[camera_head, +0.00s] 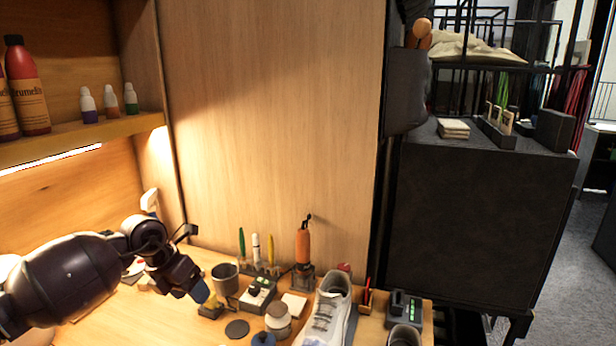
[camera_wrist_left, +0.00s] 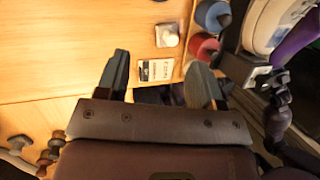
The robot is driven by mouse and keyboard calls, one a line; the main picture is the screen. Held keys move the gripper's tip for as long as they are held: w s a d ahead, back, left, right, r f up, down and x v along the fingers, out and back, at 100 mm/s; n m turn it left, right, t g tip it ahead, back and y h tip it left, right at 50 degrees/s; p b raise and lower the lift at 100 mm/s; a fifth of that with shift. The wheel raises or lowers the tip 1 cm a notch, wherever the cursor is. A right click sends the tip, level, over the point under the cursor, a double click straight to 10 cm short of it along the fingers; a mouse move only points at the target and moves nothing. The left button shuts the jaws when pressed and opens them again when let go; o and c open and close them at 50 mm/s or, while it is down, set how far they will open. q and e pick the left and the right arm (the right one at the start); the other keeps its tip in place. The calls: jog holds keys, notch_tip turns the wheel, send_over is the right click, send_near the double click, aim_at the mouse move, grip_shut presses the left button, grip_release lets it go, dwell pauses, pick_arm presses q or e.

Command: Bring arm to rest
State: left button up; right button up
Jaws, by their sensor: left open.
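My left arm comes in from the left in the head view, and its left gripper (camera_head: 196,285) hangs over the workbench (camera_head: 120,315), tilted down. In the left wrist view the gripper (camera_wrist_left: 160,80) has its two dark fingers spread apart, with nothing between them. A white-and-grey sneaker (camera_head: 325,318) stands on the bench, well to the right of the gripper. My right gripper does not show clearly in either view.
Near the left gripper stand a grey cup (camera_head: 225,279), a small black-and-white device (camera_head: 258,295) and a dark round disc (camera_head: 237,329). An orange-handled tool (camera_head: 303,245) stands behind. A shelf (camera_head: 80,138) with bottles juts out at upper left. A black cabinet (camera_head: 480,220) stands right.

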pick_arm(q)
jog(key=s+d+r+n+t+h, duration=0.2)
jog(key=d+r+n+t+h, duration=0.45)
jog(key=d+r+h, duration=0.65)
jog(key=s+a+f+n+t+y, duration=0.45)
jog(key=f+n+y, duration=0.25)
jog(key=f+n, duration=0.45)
jog(key=s+a+f+n+t+y, duration=0.5)
jog(key=f+n, duration=0.3)
jog(key=n, duration=0.6)
jog(key=s+a+f+n+g+y, duration=0.2)
jog(key=s+a+f+n+g, duration=0.1)
jog(key=s+f, duration=0.5)
jog(key=s+a+f+n+g+y, duration=0.2)
jog(key=s+f, duration=0.6)
jog(key=s, duration=0.7)
jog(key=a+n+g, duration=0.1)
jog(key=n, duration=0.1)
jog(key=shift+f+n+g+y, duration=0.25)
jog(key=shift+n+g+y, duration=0.15)
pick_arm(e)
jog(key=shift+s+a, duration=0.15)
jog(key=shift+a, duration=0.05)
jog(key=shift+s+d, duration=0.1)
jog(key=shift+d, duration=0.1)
pick_arm(q)
jog(key=shift+c, duration=0.3)
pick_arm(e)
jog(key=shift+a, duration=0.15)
